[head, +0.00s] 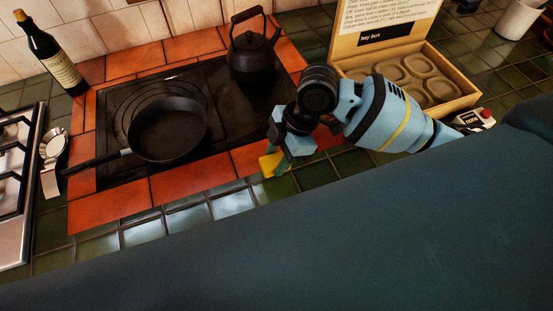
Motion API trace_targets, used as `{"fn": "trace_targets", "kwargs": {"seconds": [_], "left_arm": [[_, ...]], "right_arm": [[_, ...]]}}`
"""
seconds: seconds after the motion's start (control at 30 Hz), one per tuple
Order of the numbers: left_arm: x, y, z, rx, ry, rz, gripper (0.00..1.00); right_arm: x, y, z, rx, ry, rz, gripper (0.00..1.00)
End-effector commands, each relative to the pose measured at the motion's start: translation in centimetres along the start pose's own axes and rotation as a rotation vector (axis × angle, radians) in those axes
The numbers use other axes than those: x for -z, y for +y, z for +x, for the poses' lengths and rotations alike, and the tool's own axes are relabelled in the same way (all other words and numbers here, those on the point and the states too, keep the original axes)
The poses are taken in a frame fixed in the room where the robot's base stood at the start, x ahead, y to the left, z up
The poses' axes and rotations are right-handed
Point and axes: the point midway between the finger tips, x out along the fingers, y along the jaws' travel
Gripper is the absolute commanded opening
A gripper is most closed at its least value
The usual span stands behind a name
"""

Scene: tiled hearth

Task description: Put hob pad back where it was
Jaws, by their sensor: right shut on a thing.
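My right gripper (277,160) points down at the front right edge of the hob's red tile border. It is shut on a small yellow pad (268,164), which looks like the hob pad. Only part of the pad shows below the fingers, and I cannot tell if it touches the tiles. The black hob (225,100) has a frying pan (168,128) on its left part and a black kettle (252,55) at its back right. My left gripper is not in view.
The red tile border (110,205) rings the hob, with green tiles (230,203) in front. An open hay box (460,101) stands right. A bottle (50,58) stands back left, near a metal utensil (52,150) and gas stove (14,170). A dark surface hides the lower view.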

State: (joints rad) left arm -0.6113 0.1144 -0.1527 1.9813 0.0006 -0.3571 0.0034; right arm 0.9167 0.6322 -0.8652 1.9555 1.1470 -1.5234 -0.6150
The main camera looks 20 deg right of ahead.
Motion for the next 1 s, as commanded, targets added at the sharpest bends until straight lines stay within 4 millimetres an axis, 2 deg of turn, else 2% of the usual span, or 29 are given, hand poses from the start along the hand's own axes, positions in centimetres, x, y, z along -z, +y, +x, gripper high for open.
{"fn": "trace_targets", "kwargs": {"seconds": [0.2,0.43,0.83,0.87,1.0], "left_arm": [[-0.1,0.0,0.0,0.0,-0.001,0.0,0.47],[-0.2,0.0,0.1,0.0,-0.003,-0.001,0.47],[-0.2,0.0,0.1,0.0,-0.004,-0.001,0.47],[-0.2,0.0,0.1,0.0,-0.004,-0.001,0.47],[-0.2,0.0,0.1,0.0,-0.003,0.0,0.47]], "right_arm": [[-0.2,1.0,0.1,0.0,0.0,0.002,0.22],[-1.4,0.8,3.1,0.001,0.001,0.001,0.22],[-1.6,0.8,3.5,-0.001,0.0,0.0,0.22],[-1.6,0.8,3.5,-0.001,-0.001,0.0,0.43],[-1.6,0.8,3.5,-0.001,0.0,0.0,0.61]]}}
